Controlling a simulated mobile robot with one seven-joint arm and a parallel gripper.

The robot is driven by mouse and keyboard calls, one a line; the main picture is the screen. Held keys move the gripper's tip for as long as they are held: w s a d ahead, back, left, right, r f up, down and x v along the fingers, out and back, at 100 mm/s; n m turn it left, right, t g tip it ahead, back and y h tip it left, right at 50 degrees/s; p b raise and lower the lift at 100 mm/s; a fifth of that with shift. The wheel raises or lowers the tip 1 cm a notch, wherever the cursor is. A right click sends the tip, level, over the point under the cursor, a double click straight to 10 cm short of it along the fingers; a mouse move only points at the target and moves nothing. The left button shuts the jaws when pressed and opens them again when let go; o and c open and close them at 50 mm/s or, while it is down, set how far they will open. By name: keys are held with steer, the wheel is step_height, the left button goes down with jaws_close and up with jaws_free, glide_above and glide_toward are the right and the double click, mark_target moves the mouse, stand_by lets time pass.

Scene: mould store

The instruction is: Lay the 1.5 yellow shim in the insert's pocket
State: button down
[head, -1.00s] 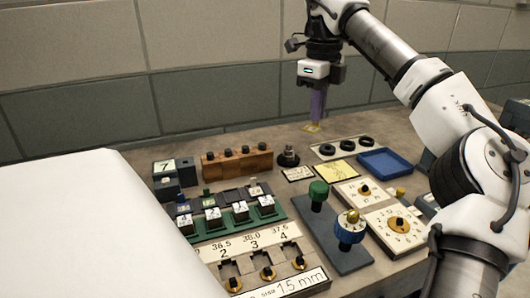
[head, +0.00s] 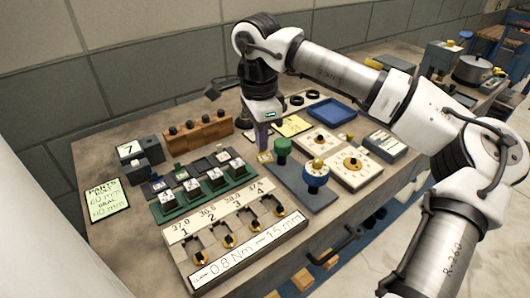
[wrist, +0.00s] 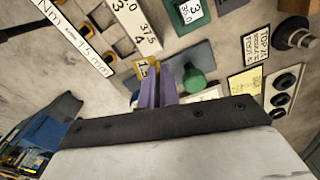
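My gripper (head: 264,150) is shut on the yellow shim (head: 265,157), which hangs at the fingertips above the bench, left of the green knob.
A pale numbered board (head: 190,268) with gold knobs lies in front, reading 0.8 Nm and shim 1.5 mm. Right of the shim stand the green knob (head: 282,147) and blue knob (head: 316,174). A wooden block (head: 198,134) and blue tray (head: 332,110) are behind.

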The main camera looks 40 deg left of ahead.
steer(key=s+d+f+n+p, duration=0.1)
steer(key=s+d+f+n, duration=0.2)
steer(key=s+d, duration=0.1)
steer(key=b, duration=0.2)
glide_above(265, 201)
steer(key=shift+f, duration=1.95)
steer(key=shift+f+b, duration=0.4)
steer(key=shift+b, duration=0.25)
steer(key=shift+f+b, duration=0.25)
steer(key=shift+b, duration=0.65)
steer(key=shift+f+b, duration=0.8)
steer(key=shift+f, duration=0.05)
steer(key=c, duration=1.2)
jaws_free()
steer(key=shift+o, duration=0.2)
steer(key=shift+r, duration=0.2)
